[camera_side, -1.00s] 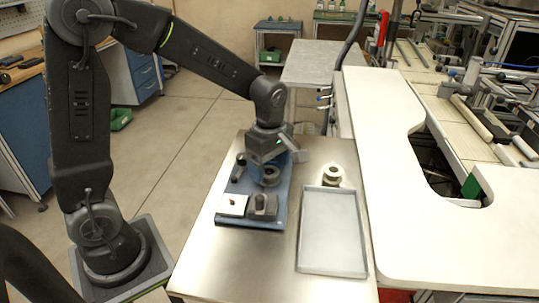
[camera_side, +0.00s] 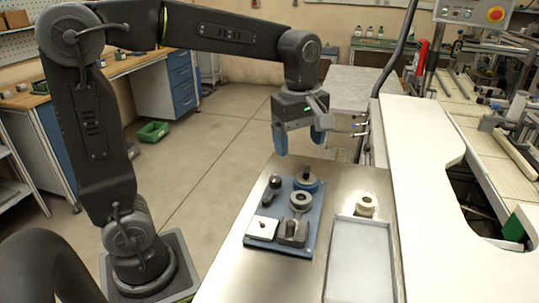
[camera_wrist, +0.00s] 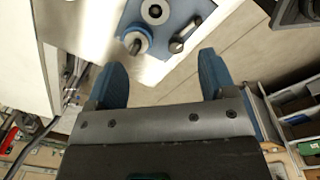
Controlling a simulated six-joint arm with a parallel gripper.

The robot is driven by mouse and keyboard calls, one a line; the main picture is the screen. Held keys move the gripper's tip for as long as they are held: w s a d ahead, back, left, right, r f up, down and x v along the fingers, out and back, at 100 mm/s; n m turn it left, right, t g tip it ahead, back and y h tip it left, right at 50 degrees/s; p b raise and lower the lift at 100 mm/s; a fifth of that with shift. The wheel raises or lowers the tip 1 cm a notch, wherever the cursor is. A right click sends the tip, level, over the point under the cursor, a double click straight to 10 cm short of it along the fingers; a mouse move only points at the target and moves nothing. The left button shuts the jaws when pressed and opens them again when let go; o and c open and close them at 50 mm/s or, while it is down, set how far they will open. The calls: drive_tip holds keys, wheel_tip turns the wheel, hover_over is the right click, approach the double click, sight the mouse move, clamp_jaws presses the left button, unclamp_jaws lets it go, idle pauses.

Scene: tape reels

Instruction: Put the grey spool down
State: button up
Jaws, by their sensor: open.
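The grey spool (camera_side: 301,200), a round reel with a centre hole, sits on the blue fixture plate (camera_side: 277,246). In the wrist view it appears as a grey disc (camera_wrist: 155,13) near the top edge. Just behind it on the plate is a round blue piece with a dark grey middle (camera_side: 306,183), also in the wrist view (camera_wrist: 136,41). My gripper (camera_side: 300,146) has its blue fingers apart with nothing between them. It hangs well above and behind the plate, clear of everything. The wrist view shows both fingers (camera_wrist: 161,75) spread and empty.
A dark knobbed part (camera_side: 272,187), a white block (camera_side: 261,227) and a grey block (camera_side: 293,232) are also on the plate. A cream spool (camera_side: 366,206) stands on the metal table near a shallow grey tray (camera_side: 327,283). A white worktop (camera_side: 430,200) lies to the right.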

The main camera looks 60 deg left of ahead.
drive_tip(key=s+f+m+t, duration=0.1)
drive_tip(key=s+m+t, duration=0.1)
drive_tip(key=s+m, duration=0.5)
drive_tip(key=s+d+f+m+t, duration=0.1)
drive_tip(key=s+m+t, duration=0.2)
drive_tip(key=s+m, duration=0.4)
drive_tip(key=m, duration=0.3)
drive_tip(key=shift+d+f+m, duration=0.2)
drive_tip(key=shift+f+m, duration=0.1)
drive_tip(key=shift+f, duration=0.05)
drive_tip(key=shift+w, duration=0.1)
